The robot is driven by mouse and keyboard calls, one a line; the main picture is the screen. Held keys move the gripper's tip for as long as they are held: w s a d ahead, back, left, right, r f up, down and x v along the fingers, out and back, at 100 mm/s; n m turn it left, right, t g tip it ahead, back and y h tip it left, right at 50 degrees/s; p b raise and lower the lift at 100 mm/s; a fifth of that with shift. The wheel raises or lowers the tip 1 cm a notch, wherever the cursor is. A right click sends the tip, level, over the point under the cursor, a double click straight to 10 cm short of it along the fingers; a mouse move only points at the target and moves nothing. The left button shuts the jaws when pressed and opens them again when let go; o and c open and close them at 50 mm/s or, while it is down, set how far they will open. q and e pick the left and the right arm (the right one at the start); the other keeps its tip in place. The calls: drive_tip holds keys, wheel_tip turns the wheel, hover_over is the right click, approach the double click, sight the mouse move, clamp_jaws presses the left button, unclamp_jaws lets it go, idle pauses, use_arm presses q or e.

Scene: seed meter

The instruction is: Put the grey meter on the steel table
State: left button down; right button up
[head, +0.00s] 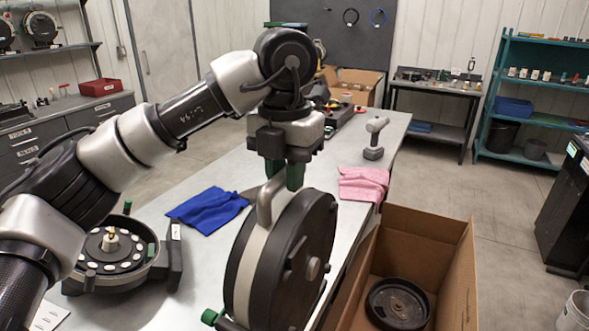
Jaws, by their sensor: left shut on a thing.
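The grey meter (260,272) is a thick disc with black sides, a grey band around its rim and a grey loop handle on top. My left gripper (284,176), with green fingertips, points down and is shut on the handle. The meter hangs upright in front of the steel table (322,164) in the picture, near the table's right edge. The bottom of the meter is cut off by the frame, so I cannot tell whether it touches anything. My right gripper is out of view.
An open meter (112,255) with a ring of white discs lies at the table's left. A cardboard box (455,270) holding a black round part (398,303) stands right.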

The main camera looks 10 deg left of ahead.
use_arm(q)
drive_tip(key=w+a+f+p, duration=0.2)
drive_tip(key=a+f+p, duration=0.3)
drive_tip(key=a+f, duration=0.4)
drive_tip(key=shift+a, duration=0.2)
idle(0.3)
drive_tip(key=shift+f, duration=0.1)
drive_tip(key=c, duration=1.4)
unclamp_jaws()
drive_tip(key=shift+f, duration=0.25)
drive_tip(key=o, duration=0.4)
drive_tip(key=shift+s+r, duration=0.1)
drive_tip(key=shift+s, duration=0.15)
drive_tip(key=shift+w, duration=0.1)
